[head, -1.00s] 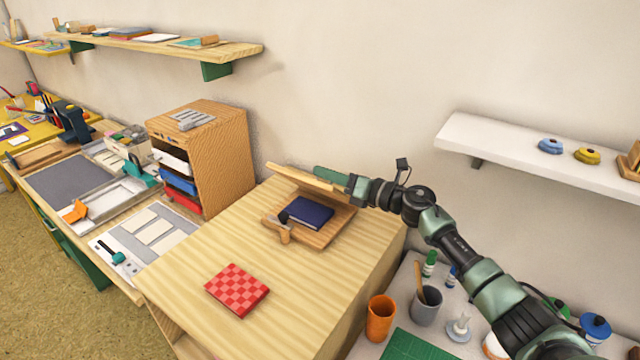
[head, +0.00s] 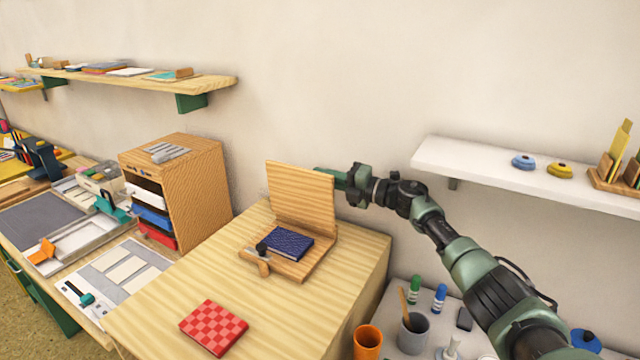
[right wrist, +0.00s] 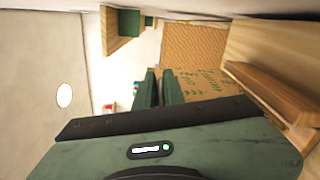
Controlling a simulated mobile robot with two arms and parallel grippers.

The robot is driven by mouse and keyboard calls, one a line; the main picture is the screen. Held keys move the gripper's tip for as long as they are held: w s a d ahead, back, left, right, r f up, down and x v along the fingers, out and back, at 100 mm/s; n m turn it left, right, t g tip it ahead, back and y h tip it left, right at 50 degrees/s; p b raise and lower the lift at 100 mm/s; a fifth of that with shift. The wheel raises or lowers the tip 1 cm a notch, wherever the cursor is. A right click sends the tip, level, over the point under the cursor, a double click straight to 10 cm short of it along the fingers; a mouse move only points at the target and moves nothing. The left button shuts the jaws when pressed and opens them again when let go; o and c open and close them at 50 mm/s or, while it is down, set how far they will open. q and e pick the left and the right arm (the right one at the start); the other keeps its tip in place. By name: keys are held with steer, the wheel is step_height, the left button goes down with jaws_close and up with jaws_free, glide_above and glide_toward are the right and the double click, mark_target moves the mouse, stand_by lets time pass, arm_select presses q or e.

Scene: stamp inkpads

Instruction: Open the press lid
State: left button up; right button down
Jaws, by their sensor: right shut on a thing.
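The wooden press (head: 318,258) stands on the wooden worktop. Its lid (head: 300,195) is raised to nearly upright at the back. The gripper's two green fingers (right wrist: 160,88) show in the right wrist view. My left gripper is not in view.
A red checkered book (head: 213,327) lies at the worktop's front left. A wooden drawer unit (head: 195,190) stands to the left. A white shelf (head: 470,160) is on the right wall; cups and bottles stand below. The worktop between press and red book is clear.

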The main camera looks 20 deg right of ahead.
steer(key=shift+w+d+f, duration=0.1)
steer(key=shift+d+f, duration=0.05)
stand_by(0.3)
steer(key=c, duration=1.6)
jaws_free()
steer(key=shift+o, duration=0.2)
steer(key=b+v, duration=0.1)
steer(key=v, duration=0.6)
steer(key=shift+s+d, duration=0.3)
steer(key=shift+f, duration=0.1)
